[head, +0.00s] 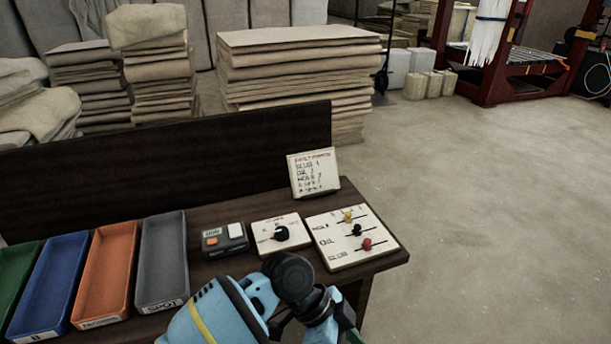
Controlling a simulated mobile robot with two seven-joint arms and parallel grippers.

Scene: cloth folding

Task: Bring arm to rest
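One of my arms (218,315) comes in at the bottom middle. A light blue link with a yellow stripe leads up to a dark rounded joint (289,275). From there the arm bends back down toward the bottom edge, in front of the table. I cannot tell for sure which arm it is. Neither gripper shows in the head view. No cloth is seen in a gripper.
The dark table (225,210) holds several trays, including an orange one (106,270) and a grey one (162,260), a button box (225,240), a dial board (282,233), a slider board (352,238) and a written card (313,173). Open floor (490,190) lies to the right.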

